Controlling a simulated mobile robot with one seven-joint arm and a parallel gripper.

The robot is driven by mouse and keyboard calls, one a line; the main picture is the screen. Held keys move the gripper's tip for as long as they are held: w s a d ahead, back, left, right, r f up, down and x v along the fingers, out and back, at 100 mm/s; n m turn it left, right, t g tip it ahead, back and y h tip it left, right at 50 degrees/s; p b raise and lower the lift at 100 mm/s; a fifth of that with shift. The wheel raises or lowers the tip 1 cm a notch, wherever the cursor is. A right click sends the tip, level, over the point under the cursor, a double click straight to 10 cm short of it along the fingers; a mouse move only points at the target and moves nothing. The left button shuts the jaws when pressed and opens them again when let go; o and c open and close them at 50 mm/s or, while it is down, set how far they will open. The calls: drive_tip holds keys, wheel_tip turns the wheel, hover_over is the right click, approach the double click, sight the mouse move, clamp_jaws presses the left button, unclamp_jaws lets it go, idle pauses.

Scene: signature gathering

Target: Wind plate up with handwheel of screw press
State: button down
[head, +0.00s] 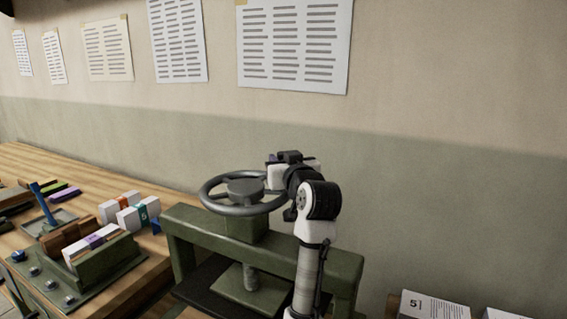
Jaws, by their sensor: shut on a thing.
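The handwheel (215,205) is a dark grey ring with spokes and a thick hub, on top of the green screw press (200,229). My gripper (275,182) is at the right side of the wheel rim and is shut on it; the fingertips are mostly hidden by my own wrist and arm. Below the frame's top beam, the screw (251,277) runs down to the green plate (236,287). The right part of the plate and press is partly hidden by my arm. The gap under the plate cannot be judged from here.
A wooden bench (60,165) runs along the wall at left. On it are a green fixture (107,262) holding white and brown blocks, several small bundles, and a tool with a blue handle (44,203). Printed stacks (434,306) lie at lower right. Air above the wheel is clear.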

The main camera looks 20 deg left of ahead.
drive_tip(key=shift+a+r, duration=0.15)
idle(0.3)
drive_tip(key=c, duration=1.3)
unclamp_jaws()
drive_tip(key=shift+w+a, duration=0.1)
drive_tip(key=shift+s+d+f+b, duration=0.2)
drive_tip(key=shift+s+d+b, duration=0.15)
drive_tip(key=shift+s+d, duration=0.1)
drive_tip(key=b+v, duration=0.4)
drive_tip(key=v, duration=0.8)
drive_tip(key=shift+s+d+r, duration=0.1)
drive_tip(key=shift+s+r, duration=0.05)
drive_tip(key=shift+s, duration=0.2)
